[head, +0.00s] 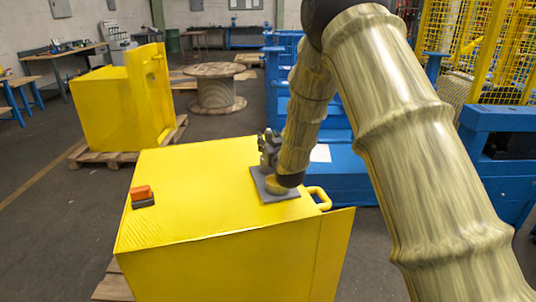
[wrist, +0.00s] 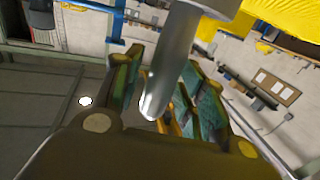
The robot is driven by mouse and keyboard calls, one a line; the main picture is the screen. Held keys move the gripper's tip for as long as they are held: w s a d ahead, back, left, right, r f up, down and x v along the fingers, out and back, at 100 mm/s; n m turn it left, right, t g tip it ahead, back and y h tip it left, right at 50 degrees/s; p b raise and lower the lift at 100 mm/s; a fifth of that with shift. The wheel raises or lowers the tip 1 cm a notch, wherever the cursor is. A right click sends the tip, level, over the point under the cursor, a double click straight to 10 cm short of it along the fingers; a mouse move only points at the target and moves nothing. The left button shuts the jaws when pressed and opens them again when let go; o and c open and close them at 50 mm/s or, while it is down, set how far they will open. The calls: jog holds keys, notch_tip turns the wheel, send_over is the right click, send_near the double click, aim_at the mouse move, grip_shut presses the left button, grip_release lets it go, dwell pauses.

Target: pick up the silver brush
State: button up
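A silver, rounded rod (wrist: 172,75) shows in the wrist view; I take it to be part of the silver brush, though no bristles are visible. It slants from the upper right down to a blunt end between my fingers. My gripper (wrist: 158,68) has its two fingers standing apart, and the rod overlaps the right one. I cannot tell whether they touch it. In the head view my gripper (head: 268,146) is small and dark, above the grey plate on the yellow cabinet, partly behind my arm. The brush cannot be made out there.
The yellow cabinet (head: 190,205) bears a grey plate (head: 285,197) and a small orange-and-grey block (head: 141,192). A yellow handle (head: 320,197) sticks out at right. Blue machinery (head: 340,180) stands behind. The left part of the cabinet top is mostly clear.

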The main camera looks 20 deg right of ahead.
grip_shut()
jog(key=shift+r, duration=0.1)
